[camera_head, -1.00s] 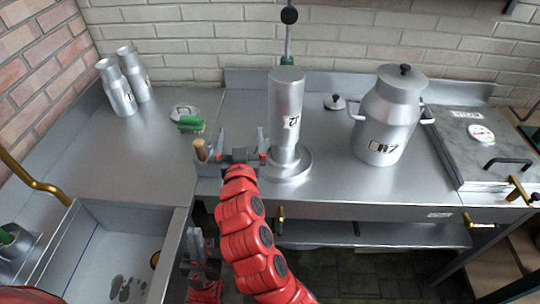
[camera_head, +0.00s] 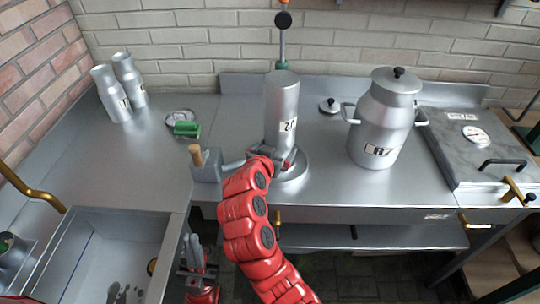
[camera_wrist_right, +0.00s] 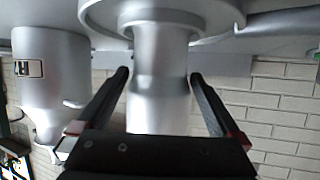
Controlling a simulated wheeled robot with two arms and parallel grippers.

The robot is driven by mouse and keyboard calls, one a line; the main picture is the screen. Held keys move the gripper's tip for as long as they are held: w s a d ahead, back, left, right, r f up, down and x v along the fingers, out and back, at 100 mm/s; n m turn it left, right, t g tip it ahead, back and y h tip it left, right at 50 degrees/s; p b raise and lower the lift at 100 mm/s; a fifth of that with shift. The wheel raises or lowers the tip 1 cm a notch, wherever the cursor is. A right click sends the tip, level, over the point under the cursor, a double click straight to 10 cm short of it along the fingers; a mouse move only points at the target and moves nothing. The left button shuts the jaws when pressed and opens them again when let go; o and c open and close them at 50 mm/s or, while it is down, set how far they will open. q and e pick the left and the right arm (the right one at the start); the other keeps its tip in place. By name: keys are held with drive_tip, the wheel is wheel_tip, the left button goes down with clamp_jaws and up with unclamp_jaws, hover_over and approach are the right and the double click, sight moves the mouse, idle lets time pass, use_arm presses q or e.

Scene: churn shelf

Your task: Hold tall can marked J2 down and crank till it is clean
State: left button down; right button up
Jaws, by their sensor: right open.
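A crank with a wooden handle (camera_head: 195,155) sticks up from a grey block to the can's left. My right gripper (camera_head: 273,158) is low at the can's front; in the wrist view its open fingers (camera_wrist_right: 158,76) lie on either side of the can's silver body (camera_wrist_right: 158,105), with gaps visible. The can's lower front is partly hidden by my right gripper. My left gripper (camera_head: 193,252) is below the counter edge, away from the can; its jaws are unclear.
A large lidded churn (camera_head: 383,125) stands to the right, near a lidded box (camera_head: 470,150). A green brush (camera_head: 187,129) and two cans (camera_head: 110,93) are left. A sink (camera_head: 100,215) is front left.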

drive_tip(key=shift+x, duration=1.75)
